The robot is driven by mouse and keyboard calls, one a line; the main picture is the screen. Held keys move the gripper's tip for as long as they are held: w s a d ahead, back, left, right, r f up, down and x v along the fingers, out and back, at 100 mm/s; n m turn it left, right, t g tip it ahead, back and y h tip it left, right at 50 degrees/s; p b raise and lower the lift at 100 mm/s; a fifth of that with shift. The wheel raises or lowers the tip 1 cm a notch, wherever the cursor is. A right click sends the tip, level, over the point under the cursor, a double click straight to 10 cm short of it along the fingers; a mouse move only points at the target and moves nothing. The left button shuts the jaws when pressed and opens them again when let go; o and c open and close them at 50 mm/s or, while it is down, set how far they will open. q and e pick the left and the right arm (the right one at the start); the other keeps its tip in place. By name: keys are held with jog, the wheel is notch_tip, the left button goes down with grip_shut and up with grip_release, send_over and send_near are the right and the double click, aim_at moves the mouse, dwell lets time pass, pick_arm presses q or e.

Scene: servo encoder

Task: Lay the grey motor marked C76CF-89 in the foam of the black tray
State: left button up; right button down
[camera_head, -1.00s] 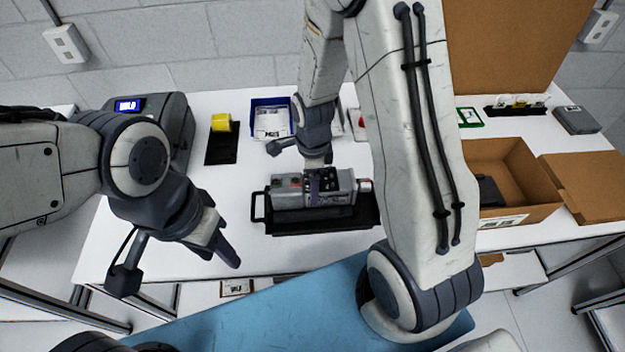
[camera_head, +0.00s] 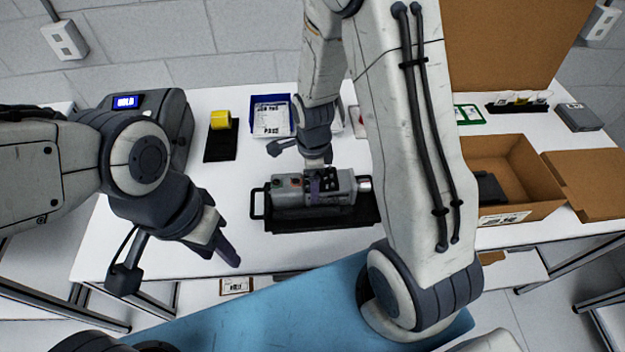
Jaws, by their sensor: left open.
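The grey motor (camera_head: 343,189) lies lengthwise from left to right over the black tray (camera_head: 330,222), with its silvery end to the right. Its marking is too small to read. The tray has a handle at its left end. The motor covers most of its foam, so I cannot tell whether the motor is fully seated. My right gripper (camera_head: 316,184) reaches down from above, its fingers around the motor's middle and apparently closed on it. My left gripper (camera_head: 228,252) is open and empty, left of the tray near the table's front edge.
A dark device with a lit display (camera_head: 127,102) is at the back left. An open cardboard box (camera_head: 510,165) stands on the right. White table shows between the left gripper and the tray.

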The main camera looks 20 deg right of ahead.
grip_release()
jog(key=shift+r, duration=0.1)
notch_tip(320, 180, up, 10)
jog(key=shift+r+b, duration=0.2)
jog(key=shift+b, duration=0.45)
jog(key=s+a+r+n+b, duration=0.1)
jog(key=s+a+n, duration=0.3)
jog(key=n, duration=0.5)
jog(key=s+a+r+n, duration=0.1)
jog(key=s+a+n, duration=0.3)
jog(key=s+n, duration=0.4)
jog(key=s+a+n+y+b, duration=0.1)
jog(key=s+a+n, duration=0.3)
jog(key=n, duration=0.7)
jog(key=shift+s+a+r+n+b, duration=0.2)
jog(key=shift+s+r+n+b, duration=0.15)
jog(key=shift+s, duration=0.75)
